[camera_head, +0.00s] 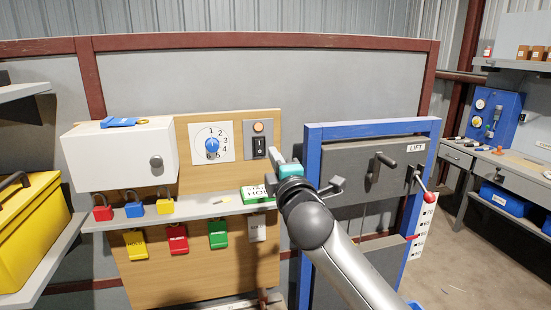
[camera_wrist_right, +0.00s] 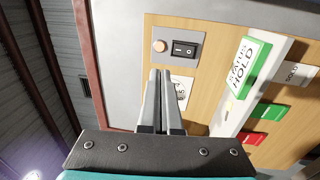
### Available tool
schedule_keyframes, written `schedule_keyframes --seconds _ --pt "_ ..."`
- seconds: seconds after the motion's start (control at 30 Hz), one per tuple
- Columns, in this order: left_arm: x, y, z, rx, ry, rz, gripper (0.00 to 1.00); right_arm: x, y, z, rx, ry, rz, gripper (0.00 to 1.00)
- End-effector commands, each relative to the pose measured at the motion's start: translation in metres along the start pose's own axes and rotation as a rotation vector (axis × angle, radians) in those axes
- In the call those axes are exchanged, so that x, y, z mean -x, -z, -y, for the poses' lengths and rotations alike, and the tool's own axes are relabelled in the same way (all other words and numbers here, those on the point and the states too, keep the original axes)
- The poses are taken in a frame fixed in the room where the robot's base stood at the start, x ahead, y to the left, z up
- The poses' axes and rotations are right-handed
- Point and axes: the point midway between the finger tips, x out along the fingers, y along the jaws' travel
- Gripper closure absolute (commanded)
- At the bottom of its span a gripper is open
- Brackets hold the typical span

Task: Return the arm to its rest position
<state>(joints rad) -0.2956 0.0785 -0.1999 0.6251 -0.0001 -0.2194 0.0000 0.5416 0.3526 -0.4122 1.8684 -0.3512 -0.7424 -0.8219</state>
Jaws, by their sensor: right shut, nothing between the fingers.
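My right arm (camera_head: 345,262) reaches in from the lower right of the head view toward the wooden control board (camera_head: 190,265). Its gripper (camera_head: 272,155) is raised in front of the board, close below and right of the black rocker switch (camera_head: 259,146) in the picture. The wrist view shows the two grey fingers (camera_wrist_right: 160,75) together with nothing between them. Their tips point toward the board near the rocker switch (camera_wrist_right: 184,49); I cannot tell whether they touch it. My left gripper is not in view.
A shelf (camera_head: 190,212) carries several padlocks and a green-and-white block (camera_head: 257,193). Coloured tags hang below. A blue-framed lift panel (camera_head: 350,158) with a red-knobbed lever (camera_head: 424,187) stands right of my arm. A yellow toolbox (camera_head: 30,235) is at left. Open floor lies at lower right.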

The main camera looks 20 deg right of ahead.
Motion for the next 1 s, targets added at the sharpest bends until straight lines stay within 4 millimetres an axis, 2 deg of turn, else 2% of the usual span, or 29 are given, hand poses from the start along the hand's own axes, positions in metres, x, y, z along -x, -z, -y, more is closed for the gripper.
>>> schedule_keyframes --seconds 0.17,0.47,0.57,0.67,0.77,0.87,1.0 --pt "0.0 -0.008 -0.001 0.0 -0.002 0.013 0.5 0.006 0.0 -0.001 0.0 0.001 0.001 1.0" --pt "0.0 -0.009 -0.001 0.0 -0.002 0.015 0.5 0.006 0.0 -0.001 -0.001 0.001 0.0 1.0" --pt "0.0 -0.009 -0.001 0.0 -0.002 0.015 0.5 0.009 0.0 0.006 -0.023 0.02 0.003 1.0" --pt "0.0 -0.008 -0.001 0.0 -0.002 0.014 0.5 0.022 -0.001 0.033 -0.101 0.089 0.018 1.0" --pt "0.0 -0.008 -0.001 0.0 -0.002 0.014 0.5 0.048 -0.003 0.077 -0.238 0.208 0.057 1.0" --pt "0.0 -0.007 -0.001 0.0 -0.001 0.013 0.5 0.086 -0.005 0.126 -0.402 0.353 0.122 1.0" --pt "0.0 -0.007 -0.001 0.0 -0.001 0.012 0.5 0.147 -0.008 0.187 -0.617 0.552 0.244 1.0"
